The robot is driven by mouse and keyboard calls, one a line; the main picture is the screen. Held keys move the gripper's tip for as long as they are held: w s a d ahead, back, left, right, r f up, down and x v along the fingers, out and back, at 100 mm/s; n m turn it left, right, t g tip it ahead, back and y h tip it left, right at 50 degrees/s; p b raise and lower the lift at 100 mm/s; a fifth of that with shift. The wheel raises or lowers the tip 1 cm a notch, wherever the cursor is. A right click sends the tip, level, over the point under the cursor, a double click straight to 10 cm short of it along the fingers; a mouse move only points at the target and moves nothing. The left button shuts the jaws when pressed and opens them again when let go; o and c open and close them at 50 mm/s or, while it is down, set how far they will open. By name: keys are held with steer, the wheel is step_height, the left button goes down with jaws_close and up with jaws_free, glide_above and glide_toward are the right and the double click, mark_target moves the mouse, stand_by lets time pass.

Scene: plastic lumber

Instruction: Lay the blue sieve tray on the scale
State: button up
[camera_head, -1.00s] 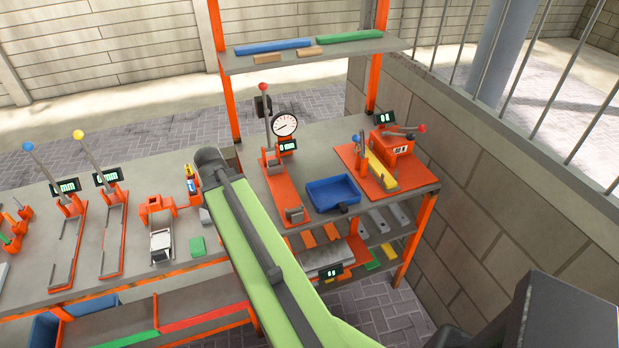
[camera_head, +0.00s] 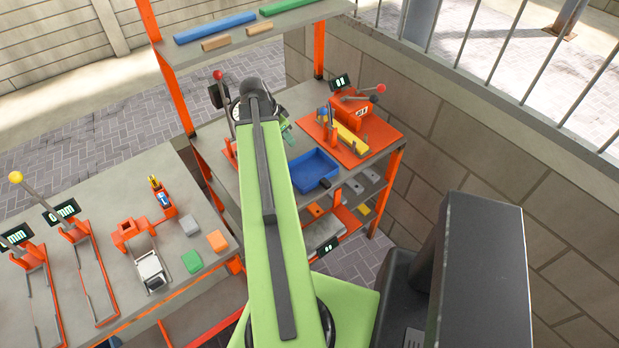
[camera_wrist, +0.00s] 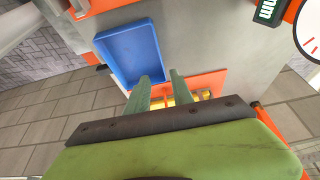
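The blue sieve tray (camera_head: 315,170) lies flat on the upper bench deck, with a small dark block at its near right edge. It also shows in the wrist view (camera_wrist: 105,50), just beyond my fingers. My gripper (camera_wrist: 160,80) is open and empty; its two green fingers stand apart. One fingertip overlaps the tray's edge in the picture, and I cannot tell whether it touches. In the head view my arm hides most of the gripper. A grey plate (camera_head: 322,232) with a small display, apparently the scale, sits on the shelf below, partly hidden by my arm.
An orange base (camera_head: 375,150) with a lever press and yellow piece stands right of the tray. A dial gauge (camera_wrist: 312,30) and red-knobbed lever (camera_head: 218,76) stand left. A high shelf (camera_head: 240,45) holds coloured bars. The left bench (camera_head: 110,190) carries measuring fixtures and blocks.

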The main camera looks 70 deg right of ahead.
steer(key=b, duration=0.6)
glide_above(300, 157)
steer(key=w+a, duration=0.1)
steer(key=a, duration=0.1)
steer(key=f, duration=0.7)
steer(key=shift+w+a+f, duration=0.1)
steer(key=shift+w+f, duration=0.1)
steer(key=shift+f, duration=0.15)
steer(key=shift+s, duration=0.1)
steer(key=b+x, duration=0.5)
steer(key=shift+w+f, duration=0.1)
steer(key=shift+w, duration=0.1)
steer(key=shift+r, duration=0.2)
steer(key=shift+c, duration=0.5)
jaws_close()
